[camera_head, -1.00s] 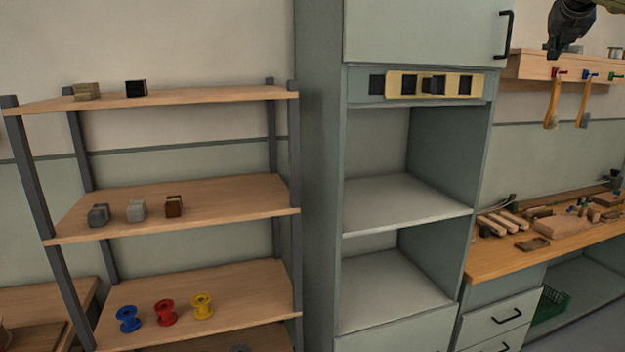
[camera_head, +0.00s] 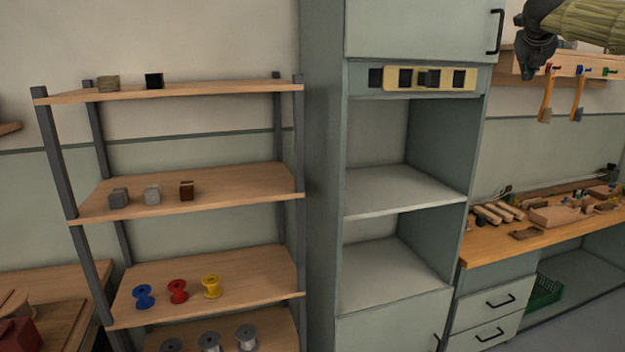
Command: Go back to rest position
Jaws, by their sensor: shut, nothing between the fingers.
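My gripper (camera_head: 529,62) shows at the upper right, dark and pointing downward, with my arm running off to the right. It is shut and empty, in front of the wall rack with the hanging tools. It touches nothing that I can see. A yellow strip with dark square openings (camera_head: 448,79) sits on the cabinet face above the open shelves, and a dark block stands out from it.
A shelf unit (camera_head: 190,199) at the left bears blocks, a blue spool (camera_head: 144,297), a red spool (camera_head: 178,291), a yellow spool (camera_head: 211,287) and grey spools. The tall cabinet (camera_head: 321,180) has empty shelves. A cluttered workbench (camera_head: 484,249) stands at right.

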